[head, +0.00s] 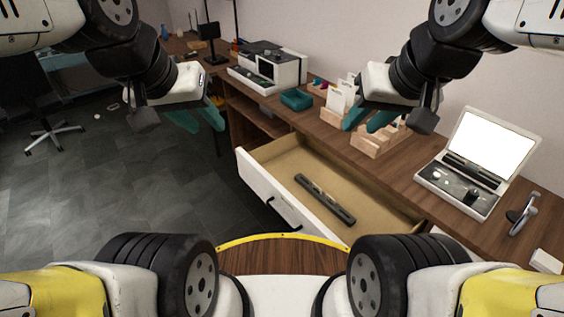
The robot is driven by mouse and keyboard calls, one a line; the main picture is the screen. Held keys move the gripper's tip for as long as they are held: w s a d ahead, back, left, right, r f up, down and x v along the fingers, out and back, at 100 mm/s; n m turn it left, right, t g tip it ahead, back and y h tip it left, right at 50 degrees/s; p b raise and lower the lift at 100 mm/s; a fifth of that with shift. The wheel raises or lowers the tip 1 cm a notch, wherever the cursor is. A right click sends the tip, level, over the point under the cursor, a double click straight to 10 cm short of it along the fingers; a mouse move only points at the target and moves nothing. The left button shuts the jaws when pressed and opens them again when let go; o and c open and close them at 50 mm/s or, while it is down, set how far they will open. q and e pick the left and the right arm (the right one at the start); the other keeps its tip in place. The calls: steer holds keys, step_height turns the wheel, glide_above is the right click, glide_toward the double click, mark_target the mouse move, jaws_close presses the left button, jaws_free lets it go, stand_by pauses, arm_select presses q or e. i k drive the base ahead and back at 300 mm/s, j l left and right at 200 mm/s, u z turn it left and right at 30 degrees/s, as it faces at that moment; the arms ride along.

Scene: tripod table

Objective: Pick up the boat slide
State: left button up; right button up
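A long dark bar (325,199) with a lighter middle section lies in the open drawer (287,172). It is the likeliest boat slide, but I cannot tell for certain. My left gripper (208,128), with teal fingers, hangs above the floor to the left of the drawer; its fingers are apart and empty. My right gripper (358,129) is over the desk beyond the drawer, in front of a wooden holder; its teal fingers are apart and nothing shows between them. Both grippers are clear of the bar.
The wooden desk (405,180) runs along the wall. An open white case (458,187) and a grey clamp-like tool (521,214) stand at the right. A wooden block holder (372,143), a teal tray (296,100) and a white machine (284,67) are further back. The floor at left is mostly free.

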mark_target(471, 164)
steer(key=z, duration=1.65)
steer(key=k+u, duration=0.1)
steer(key=k, duration=0.55)
steer(key=u, duration=1.8)
steer(key=l+u, duration=0.1)
steer(key=l, duration=0.4)
steer(key=k+l, duration=0.1)
steer(key=l, duration=0.35)
steer(key=l+u, duration=0.15)
steer(key=l, duration=0.35)
steer(key=k+l, duration=0.1)
steer(key=l, duration=0.35)
steer(key=k+l+u, duration=0.15)
steer(key=l, duration=0.3)
steer(key=l+u, duration=0.1)
steer(key=l, duration=0.4)
steer(key=k, duration=0.05)
